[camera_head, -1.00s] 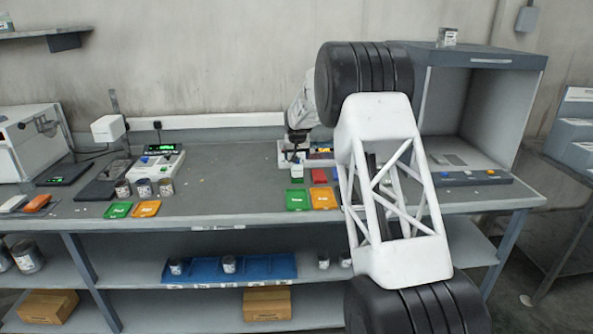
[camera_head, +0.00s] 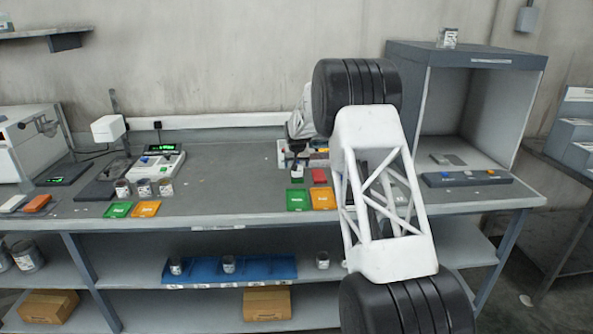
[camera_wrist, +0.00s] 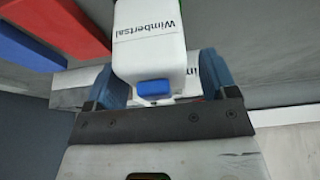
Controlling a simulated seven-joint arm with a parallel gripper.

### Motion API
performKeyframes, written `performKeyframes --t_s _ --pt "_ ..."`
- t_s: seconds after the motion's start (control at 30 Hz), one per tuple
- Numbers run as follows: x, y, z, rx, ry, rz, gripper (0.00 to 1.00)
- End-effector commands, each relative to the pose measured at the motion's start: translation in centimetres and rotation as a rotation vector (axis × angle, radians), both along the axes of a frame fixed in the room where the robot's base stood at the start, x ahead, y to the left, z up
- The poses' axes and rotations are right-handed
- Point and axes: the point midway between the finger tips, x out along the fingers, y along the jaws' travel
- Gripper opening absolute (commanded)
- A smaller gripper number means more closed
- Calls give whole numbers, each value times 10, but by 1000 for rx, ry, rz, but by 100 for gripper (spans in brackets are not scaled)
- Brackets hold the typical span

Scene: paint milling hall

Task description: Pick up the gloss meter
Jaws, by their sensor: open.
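In the wrist view, a white, rounded device (camera_wrist: 150,40) marked "Wimbertsal", with a blue button on its near end, is probably the gloss meter. It sits between the two blue fingers of my gripper (camera_wrist: 165,78). The fingers are spread, with a gap visible at least on the right side; I cannot tell how deep they reach around it. In the head view, my gripper (camera_head: 297,172) is low over the middle-right of the bench, behind the green tray, and the device is mostly hidden there.
A green tray (camera_head: 298,200) and an orange tray (camera_head: 323,199) lie in front of my gripper. A grey booth (camera_head: 488,105) stands at the right. The bench (camera_head: 230,180) left of my gripper is clear.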

Motion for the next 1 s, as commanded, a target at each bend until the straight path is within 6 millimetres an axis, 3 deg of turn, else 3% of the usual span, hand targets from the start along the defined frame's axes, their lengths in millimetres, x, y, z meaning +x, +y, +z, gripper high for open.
performKeyframes --t_s 0.5,0.9,1.0 --pt "0 0 0 0 0 0 79" --pt "0 0 0 0 0 0 17" --pt "0 0 1 0 -1 0 6"
